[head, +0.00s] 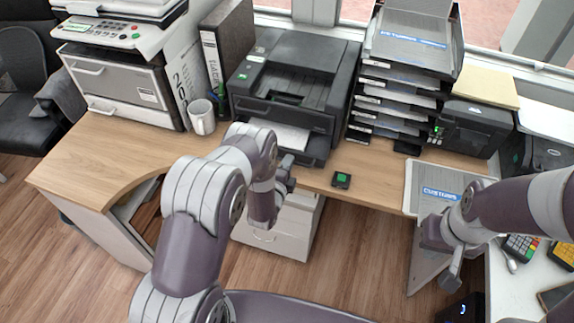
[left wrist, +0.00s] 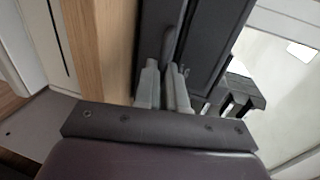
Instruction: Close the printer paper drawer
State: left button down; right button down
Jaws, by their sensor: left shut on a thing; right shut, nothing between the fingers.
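The black printer (head: 292,80) stands on the wooden desk. Its paper drawer (head: 316,151) sticks out at the front, with white paper (head: 285,134) showing above it. My left gripper (head: 287,176) is at the drawer's front, partly hidden by my own arm. In the left wrist view its fingers (left wrist: 164,86) are close together, shut on a dark upright piece of the drawer front (left wrist: 176,38). My right gripper (head: 452,268) is shut and empty, low at the right, away from the printer.
A small black box with a green top (head: 342,180) lies near the desk's front edge (head: 372,199).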

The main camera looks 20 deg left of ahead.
aim_at(297, 145)
pick_arm(q)
jog(key=b+x, duration=0.1)
jog(key=x, duration=0.2)
jog(key=r+b+x, duration=0.1)
jog(key=b+x, duration=0.3)
jog(key=x, duration=0.1)
jog(key=shift+w+r, duration=0.1)
jog(key=shift+w, duration=0.35)
jog(key=shift+w+r, duration=0.15)
jog(key=shift+r, duration=0.2)
jog(key=c, duration=1.4)
grip_release()
jog(key=shift+o, duration=0.9)
jog(key=shift+w+f, duration=0.1)
jog(key=shift+w, duration=0.1)
jog(key=v, duration=1.2)
jog(key=shift+s, duration=0.35)
jog(key=shift+d, duration=0.1)
